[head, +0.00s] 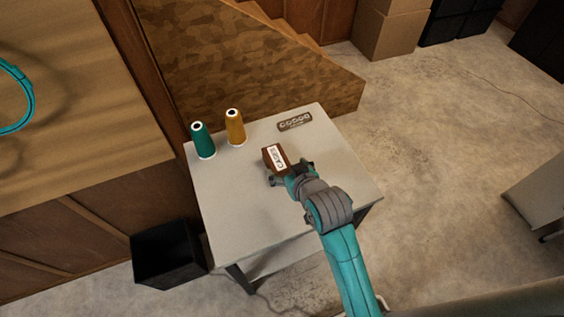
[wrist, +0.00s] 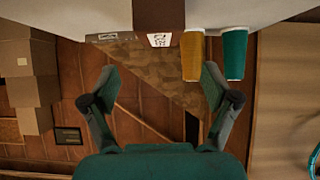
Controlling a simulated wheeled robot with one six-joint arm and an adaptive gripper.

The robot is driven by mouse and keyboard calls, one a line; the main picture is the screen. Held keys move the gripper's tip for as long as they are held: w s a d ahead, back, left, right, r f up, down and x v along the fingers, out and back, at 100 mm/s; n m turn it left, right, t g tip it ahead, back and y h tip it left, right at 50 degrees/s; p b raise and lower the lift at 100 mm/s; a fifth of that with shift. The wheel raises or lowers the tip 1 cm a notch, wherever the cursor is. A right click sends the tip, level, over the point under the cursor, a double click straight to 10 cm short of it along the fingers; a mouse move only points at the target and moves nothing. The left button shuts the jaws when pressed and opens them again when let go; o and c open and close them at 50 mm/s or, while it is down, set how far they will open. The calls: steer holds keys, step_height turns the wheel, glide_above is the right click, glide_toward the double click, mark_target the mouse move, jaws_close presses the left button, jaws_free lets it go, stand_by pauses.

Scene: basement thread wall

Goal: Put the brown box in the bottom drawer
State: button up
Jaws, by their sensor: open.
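The brown box (head: 271,162), with a white label on its face, stands on the grey-white table (head: 235,205) near its middle. My gripper (head: 288,172) is open right beside the box, on its near right side. In the wrist view the open fingers (wrist: 160,72) are spread wide with nothing between them. The box (wrist: 158,14) shows there at the top edge, past the fingertips and partly cut off. From these views I cannot tell whether a finger touches it. No drawer can be clearly made out.
A green thread cone (head: 203,141) and an orange one (head: 235,128) stand at the table's back left. A small patterned grey-brown block (head: 295,121) lies at the back. A black bin (head: 165,255) stands at left. Pale furniture (head: 540,190) is cut off at right; floor between is clear.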

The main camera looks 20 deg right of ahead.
steer(key=shift+v, duration=1.2)
steer(key=shift+t, duration=0.3)
steer(key=s+f, duration=0.1)
steer(key=s, duration=0.1)
steer(key=s+f, duration=0.2)
steer(key=s, duration=0.1)
steer(key=s+f, duration=0.1)
steer(key=s, duration=0.1)
steer(key=shift+s+f, duration=0.2)
steer(key=shift+s, duration=0.05)
steer(key=s+t, duration=0.2)
steer(key=s, duration=1.6)
steer(key=shift+o, duration=0.4)
steer(key=s+r+t, duration=0.1)
steer(key=s+r, duration=0.3)
steer(key=s, duration=0.4)
steer(key=shift+r, duration=0.2)
steer(key=shift+s+r, duration=0.15)
steer(key=shift+s, duration=0.1)
steer(key=shift+a, duration=0.15)
